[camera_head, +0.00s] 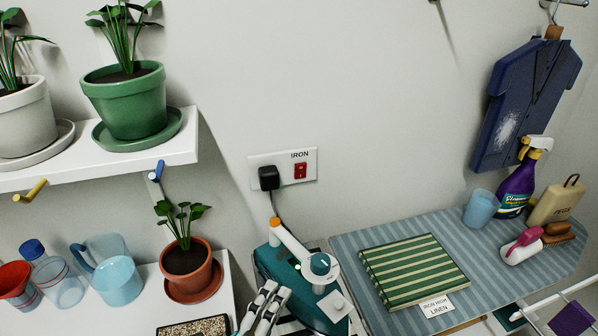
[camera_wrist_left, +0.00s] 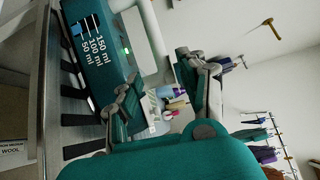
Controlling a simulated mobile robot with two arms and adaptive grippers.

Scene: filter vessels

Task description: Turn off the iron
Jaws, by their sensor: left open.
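The teal iron (camera_head: 285,270) with a white handle and a round dial stands at the bottom middle, at the left end of the ironing board. In the left wrist view a teal body with ml markings (camera_wrist_left: 100,45) shows close by. On the wall above is a socket plate (camera_head: 283,160) labelled IRON, with a red switch (camera_head: 300,171) and a black plug (camera_head: 268,178) whose cord runs down toward the iron. My left gripper (camera_head: 262,308) is open in front of the iron, below the wall switch; its fingers also show in the left wrist view (camera_wrist_left: 163,90). My right gripper is out of view.
A potted plant (camera_head: 186,261) and blue jug (camera_head: 118,280) stand on the lower left shelf; a green pot (camera_head: 125,100) stands above. The striped ironing board (camera_head: 355,245) holds a folded green cloth (camera_head: 412,270), cup and spray bottle (camera_head: 516,190). The wall around the switch is clear.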

